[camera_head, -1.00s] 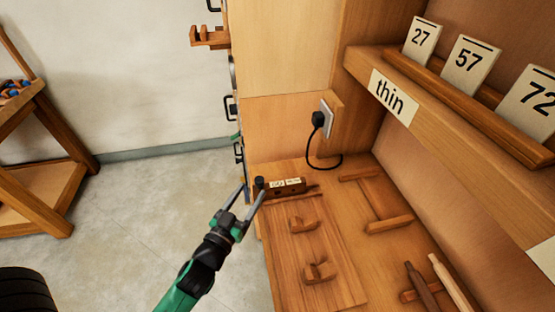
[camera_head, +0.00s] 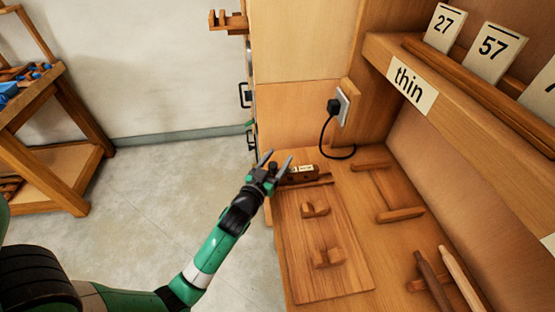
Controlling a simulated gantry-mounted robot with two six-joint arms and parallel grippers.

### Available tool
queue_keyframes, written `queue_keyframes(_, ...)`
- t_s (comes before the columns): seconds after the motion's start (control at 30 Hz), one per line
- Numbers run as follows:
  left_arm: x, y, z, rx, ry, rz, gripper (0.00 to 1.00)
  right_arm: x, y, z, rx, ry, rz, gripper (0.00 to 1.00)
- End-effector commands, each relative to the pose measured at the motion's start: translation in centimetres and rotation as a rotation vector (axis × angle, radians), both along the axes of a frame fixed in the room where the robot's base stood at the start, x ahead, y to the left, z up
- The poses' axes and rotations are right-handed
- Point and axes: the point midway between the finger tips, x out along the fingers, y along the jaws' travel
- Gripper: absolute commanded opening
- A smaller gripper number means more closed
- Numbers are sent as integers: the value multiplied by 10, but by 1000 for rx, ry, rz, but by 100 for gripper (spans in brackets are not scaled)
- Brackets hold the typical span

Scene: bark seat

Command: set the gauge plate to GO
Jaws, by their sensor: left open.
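The gauge plate (camera_head: 301,173) looks like a small dark wooden block with a pale label strip, lying at the far left of the wooden bench top. The label's words are too small to read. My left gripper (camera_head: 277,160) is open at the block's left end, with its two fingers spread. A small dark knob at that end shows close to the fingers; I cannot tell whether they touch it. The right gripper is not in view.
A board with two wooden cradles (camera_head: 316,209) lies in front of the block. A wooden rack (camera_head: 390,190) and tool handles (camera_head: 430,272) lie to the right. A black plug and cord (camera_head: 335,105) hang behind. A shelf marked "thin" (camera_head: 409,84) overhangs the right.

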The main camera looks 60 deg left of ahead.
Motion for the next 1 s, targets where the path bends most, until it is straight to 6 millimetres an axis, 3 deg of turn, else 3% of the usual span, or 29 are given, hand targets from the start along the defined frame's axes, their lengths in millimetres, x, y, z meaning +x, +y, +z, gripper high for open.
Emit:
queue_keyframes(0.1,0,0,0,0,0,0,66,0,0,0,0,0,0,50)
queue_keyframes(0.47,0,0,0,0,0,0,1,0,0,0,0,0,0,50)
queue_keyframes(1.0,0,-1,0,0,0,0,0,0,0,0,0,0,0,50)
